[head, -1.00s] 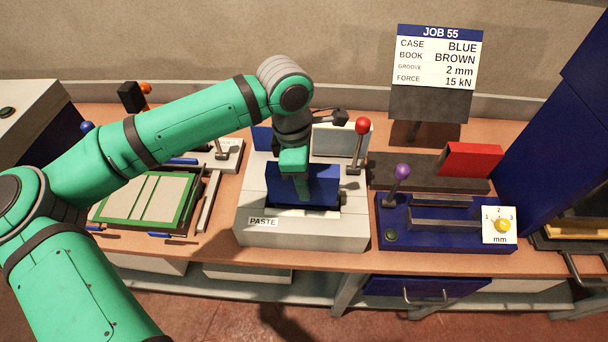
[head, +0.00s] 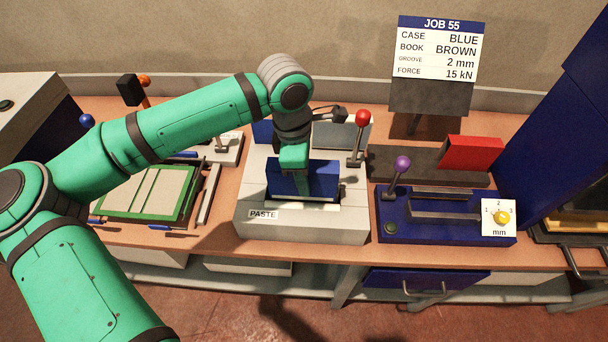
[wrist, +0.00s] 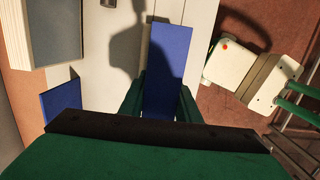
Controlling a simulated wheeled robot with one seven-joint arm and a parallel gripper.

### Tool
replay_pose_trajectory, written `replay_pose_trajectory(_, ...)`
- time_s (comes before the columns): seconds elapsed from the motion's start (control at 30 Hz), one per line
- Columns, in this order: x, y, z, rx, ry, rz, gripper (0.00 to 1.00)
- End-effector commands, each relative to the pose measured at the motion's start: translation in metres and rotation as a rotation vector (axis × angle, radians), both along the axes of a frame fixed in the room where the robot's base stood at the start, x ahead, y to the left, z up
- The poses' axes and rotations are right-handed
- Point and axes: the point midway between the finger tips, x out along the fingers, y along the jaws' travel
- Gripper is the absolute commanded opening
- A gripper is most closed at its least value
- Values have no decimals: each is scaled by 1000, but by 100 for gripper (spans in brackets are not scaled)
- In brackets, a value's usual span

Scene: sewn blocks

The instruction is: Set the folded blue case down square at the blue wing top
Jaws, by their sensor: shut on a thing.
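My gripper (head: 294,172) is over the pale grey PASTE station (head: 345,228), pointing down. It is shut on the folded blue case (head: 318,180), a dark blue panel standing over the station's slot. In the wrist view the case (wrist: 168,65) shows as a blue strip running between my green fingers (wrist: 162,100). Its lower edge is close to the slot; I cannot tell whether it touches. A second blue piece (head: 262,133) shows behind my wrist at the station's back left, and probably also in the wrist view (wrist: 62,98). I cannot tell for sure which is the blue wing.
A red-knobbed lever (head: 362,119) and grey panel (head: 341,136) stand behind the case. A blue grooving unit (head: 450,235) with a purple-knobbed lever (head: 402,163) is right. A green-edged board (head: 145,195) lies left. The sign (head: 437,48) reads CASE BLUE.

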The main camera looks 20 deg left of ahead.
Motion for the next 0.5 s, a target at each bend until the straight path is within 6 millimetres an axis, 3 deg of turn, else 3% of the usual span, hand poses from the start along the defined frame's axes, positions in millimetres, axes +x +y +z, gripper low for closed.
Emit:
replay_pose_trajectory(0.43,0,0,-3,0,0,0,5)
replay_pose_trajectory(0.47,0,0,-3,0,0,0,32)
replay_pose_trajectory(0.5,0,0,-3,0,0,0,41)
